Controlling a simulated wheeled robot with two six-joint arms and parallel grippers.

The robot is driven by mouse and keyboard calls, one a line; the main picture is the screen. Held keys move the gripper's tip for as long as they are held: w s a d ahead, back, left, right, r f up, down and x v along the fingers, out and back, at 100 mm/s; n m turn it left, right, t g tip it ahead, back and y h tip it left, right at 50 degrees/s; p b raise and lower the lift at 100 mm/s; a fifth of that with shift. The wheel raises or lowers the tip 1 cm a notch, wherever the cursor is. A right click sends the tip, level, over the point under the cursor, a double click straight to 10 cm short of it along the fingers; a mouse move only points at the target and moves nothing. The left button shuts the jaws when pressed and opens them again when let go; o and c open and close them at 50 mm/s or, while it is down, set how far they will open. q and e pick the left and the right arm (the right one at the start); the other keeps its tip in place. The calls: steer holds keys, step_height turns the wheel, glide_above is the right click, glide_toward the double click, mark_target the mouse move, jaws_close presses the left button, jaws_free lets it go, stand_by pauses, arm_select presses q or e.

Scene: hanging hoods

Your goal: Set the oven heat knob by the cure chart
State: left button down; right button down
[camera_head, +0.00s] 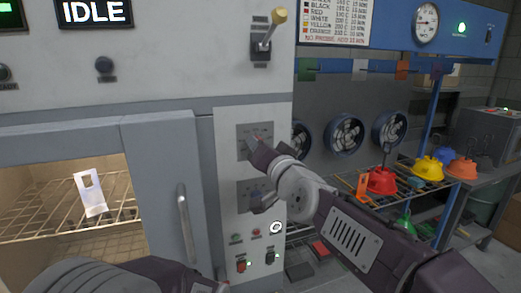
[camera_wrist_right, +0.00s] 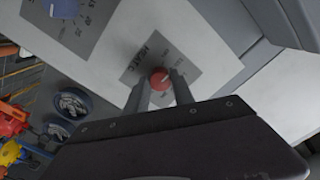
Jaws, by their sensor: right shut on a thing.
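The heat knob is a small red knob (camera_wrist_right: 160,79) on a grey plate with lettering around it; the pointer's exact setting is too small to read. My right gripper (camera_wrist_right: 160,88) has one finger on each side of this knob and is shut on it. In the head view, my right gripper (camera_head: 258,150) reaches the upper grey plate (camera_head: 262,128) on the oven panel and hides the knob. The cure chart (camera_head: 336,18) hangs at the top, cut off by the frame; it lists colours with numbers that I cannot read surely. My left arm (camera_head: 120,277) is low at the left, its fingers unclear.
A blue knob (camera_wrist_right: 65,7) is on the plate below. The oven (camera_head: 60,190) has a rack with a white piece (camera_head: 91,193) inside. An IDLE display (camera_head: 93,12) and a yellow-tipped lever (camera_head: 278,16) are above. Coloured hoods, including a red one (camera_head: 382,181), sit on a rack right.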

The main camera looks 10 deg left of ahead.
steer(key=shift+f+m, duration=0.1)
steer(key=shift+m, duration=0.2)
steer(key=c, duration=1.1)
jaws_free()
steer(key=v, duration=0.9)
steer(key=shift+b, duration=0.3)
